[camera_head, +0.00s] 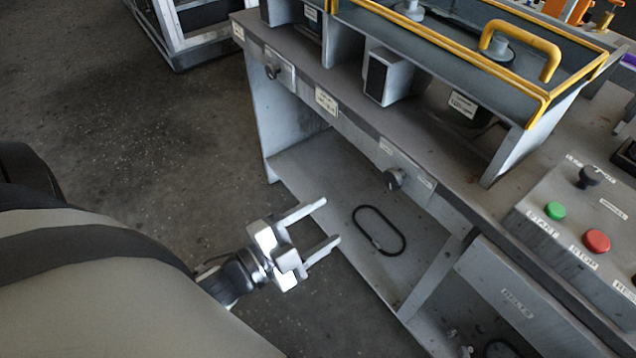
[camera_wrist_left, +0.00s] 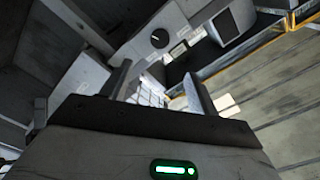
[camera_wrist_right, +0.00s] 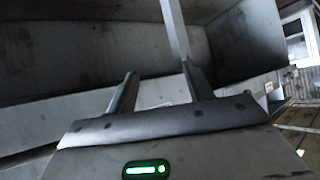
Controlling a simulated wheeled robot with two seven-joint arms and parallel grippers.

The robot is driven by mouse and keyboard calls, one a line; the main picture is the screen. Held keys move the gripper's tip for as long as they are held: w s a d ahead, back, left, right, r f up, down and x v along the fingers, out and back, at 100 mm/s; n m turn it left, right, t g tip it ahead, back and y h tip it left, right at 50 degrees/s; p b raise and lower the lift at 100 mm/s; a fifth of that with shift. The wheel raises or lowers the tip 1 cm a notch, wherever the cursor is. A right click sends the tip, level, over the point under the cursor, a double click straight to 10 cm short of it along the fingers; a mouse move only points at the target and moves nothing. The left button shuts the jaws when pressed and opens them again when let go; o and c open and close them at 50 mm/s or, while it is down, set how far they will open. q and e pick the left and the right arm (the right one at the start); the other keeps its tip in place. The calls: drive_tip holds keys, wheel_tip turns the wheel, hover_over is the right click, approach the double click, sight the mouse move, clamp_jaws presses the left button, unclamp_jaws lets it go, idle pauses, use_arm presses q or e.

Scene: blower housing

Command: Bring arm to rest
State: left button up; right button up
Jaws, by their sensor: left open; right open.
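My left gripper (camera_head: 322,222) is open and empty in the head view, in front of the workbench's lower shelf. Its two fingers point toward the shelf, and a black oval belt (camera_head: 379,230) lies on that shelf beyond them, apart from the fingers. In the left wrist view the open fingers of my left gripper (camera_wrist_left: 158,82) show with nothing between them. My right gripper (camera_wrist_right: 160,85) shows only in the right wrist view. It is open, with grey panels of some structure beyond its fingers. The head view does not show my right arm.
The grey workbench (camera_head: 350,122) has dark knobs on its front edge. A yellow-railed housing (camera_head: 470,60) stands on top. A control box (camera_head: 590,225) with green and red buttons is at the right, above a labelled bin panel (camera_head: 515,300). The floor (camera_head: 150,110) at left is clear.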

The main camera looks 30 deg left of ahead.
idle(0.3)
use_arm(q)
drive_tip(key=s+d+f+n+g+y, duration=0.2)
drive_tip(key=d+f+n+g, duration=0.3)
drive_tip(key=f+n, duration=0.4)
drive_tip(key=n+g+y, duration=0.1)
drive_tip(key=n, duration=0.2)
drive_tip(key=shift+s+g, duration=0.2)
drive_tip(key=shift+g, duration=0.1)
drive_tip(key=shift+a, duration=0.1)
drive_tip(key=shift+c, duration=0.2)
idle(0.7)
